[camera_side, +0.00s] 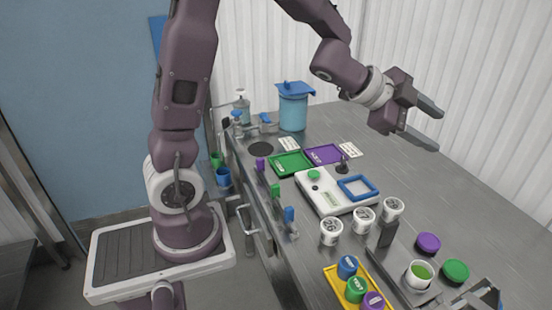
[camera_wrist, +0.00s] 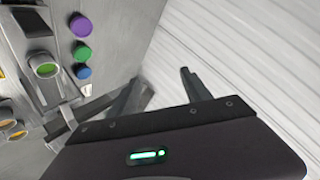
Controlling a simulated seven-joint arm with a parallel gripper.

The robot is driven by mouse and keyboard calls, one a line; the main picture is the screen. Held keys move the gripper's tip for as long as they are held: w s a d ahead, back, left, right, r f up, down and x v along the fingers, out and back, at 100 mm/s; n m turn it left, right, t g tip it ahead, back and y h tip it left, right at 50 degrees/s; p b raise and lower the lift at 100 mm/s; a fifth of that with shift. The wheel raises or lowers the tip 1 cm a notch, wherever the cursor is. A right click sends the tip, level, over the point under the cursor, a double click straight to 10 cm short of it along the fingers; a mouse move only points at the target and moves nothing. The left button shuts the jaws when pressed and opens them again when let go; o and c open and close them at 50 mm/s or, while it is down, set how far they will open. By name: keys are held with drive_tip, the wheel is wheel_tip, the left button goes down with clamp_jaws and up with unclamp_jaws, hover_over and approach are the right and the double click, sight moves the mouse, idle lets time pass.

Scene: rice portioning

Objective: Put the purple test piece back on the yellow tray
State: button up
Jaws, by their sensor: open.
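The yellow tray (camera_side: 332,279) is at the bottom of the side view, near the counter's front edge. A purple cylindrical piece (camera_side: 373,301) with a pale mark on top stands at its near end, beside a green piece (camera_side: 356,288) and a blue piece (camera_side: 347,266). My gripper (camera_side: 438,130) is high above the counter at the upper right, open and empty, far from the tray. In the wrist view its fingers (camera_wrist: 162,92) are apart with nothing between them. I cannot make out the yellow tray surely in the wrist view.
A purple disc (camera_side: 428,242) and a green disc (camera_side: 455,270) lie beside a cup with green contents (camera_side: 419,275). White jars (camera_side: 363,220) stand by a white device (camera_side: 325,197) with a blue frame. Purple (camera_side: 324,154) and green (camera_side: 290,163) trays lie behind. The counter's right side is clear.

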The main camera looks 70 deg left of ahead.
drive_tip(key=s+a+r+n+y, duration=0.3)
drive_tip(key=s+n, duration=0.1)
drive_tip(key=s, duration=0.3)
drive_tip(key=s+a+r+n+y, duration=0.3)
drive_tip(key=s+a+n+y, duration=0.1)
drive_tip(key=s, duration=0.2)
drive_tip(key=s+d+f+n+g+h, duration=0.1)
drive_tip(key=s+d+f+n+g, duration=0.1)
drive_tip(key=s, duration=0.7)
drive_tip(key=s+d+f+n+g+h, duration=0.1)
drive_tip(key=s+d+f+n+g, duration=0.1)
drive_tip(key=s, duration=0.8)
drive_tip(key=shift+s+d+f+g+h, duration=0.15)
drive_tip(key=shift+d+f+g+h, duration=0.25)
drive_tip(key=shift+d+f+g, duration=0.55)
